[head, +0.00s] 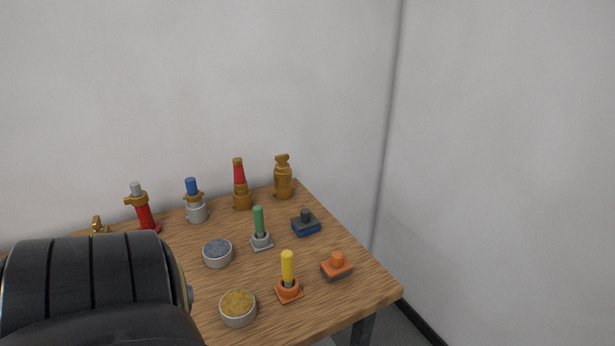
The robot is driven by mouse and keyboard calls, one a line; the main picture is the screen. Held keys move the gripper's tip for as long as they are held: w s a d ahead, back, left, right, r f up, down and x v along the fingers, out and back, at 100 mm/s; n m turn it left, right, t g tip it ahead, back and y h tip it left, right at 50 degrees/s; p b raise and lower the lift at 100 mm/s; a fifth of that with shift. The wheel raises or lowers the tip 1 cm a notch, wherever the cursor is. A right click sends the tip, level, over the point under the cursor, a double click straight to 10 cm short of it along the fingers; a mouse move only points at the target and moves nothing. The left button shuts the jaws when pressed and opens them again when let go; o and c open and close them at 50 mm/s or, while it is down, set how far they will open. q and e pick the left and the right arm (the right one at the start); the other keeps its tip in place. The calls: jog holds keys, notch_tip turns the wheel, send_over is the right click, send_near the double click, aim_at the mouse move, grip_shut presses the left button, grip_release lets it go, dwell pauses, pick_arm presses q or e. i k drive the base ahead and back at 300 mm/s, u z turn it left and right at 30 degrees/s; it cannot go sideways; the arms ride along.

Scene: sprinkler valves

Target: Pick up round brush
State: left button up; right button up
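No label marks the round brush, and I cannot tell for sure which thing it is. A yellow-handled tool (288,268) stands upright in an orange square-based holder (289,292) near the table's front. A green-handled tool (258,221) stands upright in a grey square-based holder (262,242) behind it. Two low block-shaped things with knobs lie to the right: an orange one with a grey underside (337,267), and a dark grey one with a blue underside (306,224). Neither of my grippers shows.
The wooden table (355,295) holds a round tub with yellowish contents (238,307) and one with blue-grey contents (217,253). Several valve-like fittings stand along the back, including a brass one (283,178) and a red-topped one (240,186). My own dark body part covers the lower left.

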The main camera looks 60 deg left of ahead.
aim_at(259, 217)
jog(key=i, duration=0.95)
jog(key=u, duration=2.35)
